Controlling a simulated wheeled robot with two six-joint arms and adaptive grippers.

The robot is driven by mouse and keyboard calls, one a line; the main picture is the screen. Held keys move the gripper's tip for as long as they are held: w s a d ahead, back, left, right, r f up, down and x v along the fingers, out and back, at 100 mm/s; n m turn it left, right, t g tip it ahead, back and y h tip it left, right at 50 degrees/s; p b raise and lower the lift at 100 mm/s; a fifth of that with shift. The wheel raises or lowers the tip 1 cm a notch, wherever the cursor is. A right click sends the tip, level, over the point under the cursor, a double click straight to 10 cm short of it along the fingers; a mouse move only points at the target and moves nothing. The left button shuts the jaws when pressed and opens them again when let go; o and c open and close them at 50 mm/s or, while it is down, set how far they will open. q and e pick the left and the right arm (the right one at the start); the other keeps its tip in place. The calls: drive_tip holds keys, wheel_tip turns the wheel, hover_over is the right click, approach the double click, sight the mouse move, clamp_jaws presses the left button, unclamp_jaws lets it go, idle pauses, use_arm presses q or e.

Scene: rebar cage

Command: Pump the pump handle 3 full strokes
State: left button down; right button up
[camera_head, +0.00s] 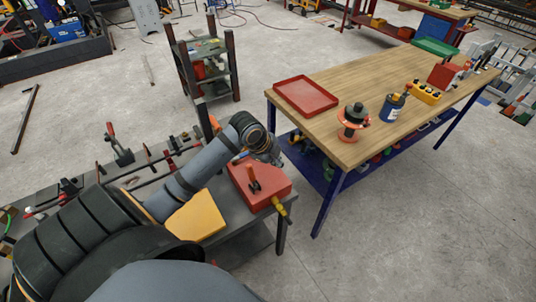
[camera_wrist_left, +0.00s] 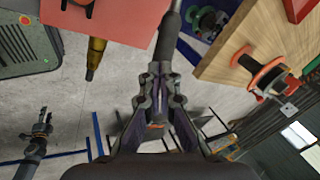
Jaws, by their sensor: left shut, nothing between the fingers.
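In the left wrist view the red box (camera_wrist_left: 105,18) fills the upper left. A dark rod with a thick grip (camera_wrist_left: 168,35), which looks like the pump handle, runs down from the top edge to my left fingertips. My left gripper (camera_head: 268,152) is over the box's far side. In the wrist view its fingers (camera_wrist_left: 159,80) are shut at the rod's end, with nothing held between them.
A yellow-orange board (camera_head: 199,217) and several clamps lie on the dark bench. A wooden table (camera_head: 345,95) with a red tray (camera_head: 305,94) and a red-and-black reel (camera_head: 352,120) stands to the right. A dark shelf stand (camera_head: 205,65) is behind. Concrete floor between is clear.

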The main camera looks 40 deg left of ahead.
use_arm(q)
drive_tip(key=shift+s+d+f+b, duration=0.1)
drive_tip(key=shift+d+f+b, duration=0.25)
drive_tip(key=shift+f, duration=0.4)
drive_tip(key=shift+s+d+f+b, duration=0.1)
drive_tip(key=shift+d+f+b, duration=0.05)
drive_tip(key=shift+f+b, duration=0.35)
drive_tip(key=shift+f, duration=0.15)
drive_tip(key=shift+s+d+f, duration=0.1)
drive_tip(key=shift+d+f, duration=0.05)
drive_tip(key=shift+f, duration=0.45)
drive_tip(key=shift+b, duration=0.3)
drive_tip(key=shift+d+f+b, duration=0.15)
drive_tip(key=shift+f+b, duration=0.15)
drive_tip(key=shift+f, duration=0.35)
